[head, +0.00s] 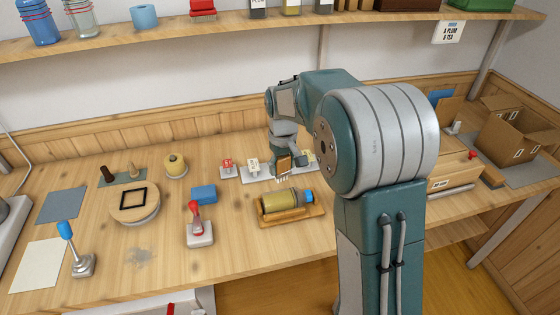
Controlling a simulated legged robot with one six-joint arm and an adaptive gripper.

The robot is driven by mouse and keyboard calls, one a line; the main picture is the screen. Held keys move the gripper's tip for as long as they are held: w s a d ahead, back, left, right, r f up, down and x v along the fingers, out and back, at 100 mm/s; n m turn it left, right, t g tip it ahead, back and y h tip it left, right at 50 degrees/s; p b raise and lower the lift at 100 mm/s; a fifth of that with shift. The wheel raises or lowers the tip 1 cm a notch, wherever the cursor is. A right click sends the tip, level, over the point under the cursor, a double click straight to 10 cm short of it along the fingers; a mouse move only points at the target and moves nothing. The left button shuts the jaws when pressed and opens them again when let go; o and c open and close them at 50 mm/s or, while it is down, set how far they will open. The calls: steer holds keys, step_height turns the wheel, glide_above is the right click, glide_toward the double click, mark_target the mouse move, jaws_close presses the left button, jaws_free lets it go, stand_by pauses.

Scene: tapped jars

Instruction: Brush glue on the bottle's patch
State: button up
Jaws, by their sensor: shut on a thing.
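The bottle (282,203), yellow-olive with a blue cap at its right end, lies on its side in a wooden cradle (316,213) near the middle of the bench. My gripper (284,151) points down just behind and above the bottle. It is shut on a brush (283,164) with a brown wooden body and pale bristles facing down. The bristle tips look close to the bottle's upper back side; I cannot tell whether they touch. The patch cannot be made out. Small labelled jars (253,165) stand on pale bases behind the brush, partly hidden by my arm.
Further left are a round wooden stand (134,205) and a blue-knobbed lever (76,252). Cardboard boxes (519,130) stand at the right. Bare bench lies in front of the cradle.

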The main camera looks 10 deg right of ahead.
mark_target(280, 179)
steer(key=shift+a+f, duration=0.15)
steer(key=shift+f, duration=0.6)
steer(key=shift+a+f, duration=0.15)
steer(key=shift+f, duration=0.6)
steer(key=shift+d+f, duration=0.2)
steer(key=shift+f, duration=0.95)
steer(key=shift+r, duration=0.15)
steer(key=shift+a, duration=0.15)
steer(key=shift+a, duration=2.05)
steer(key=shift+f, duration=0.95)
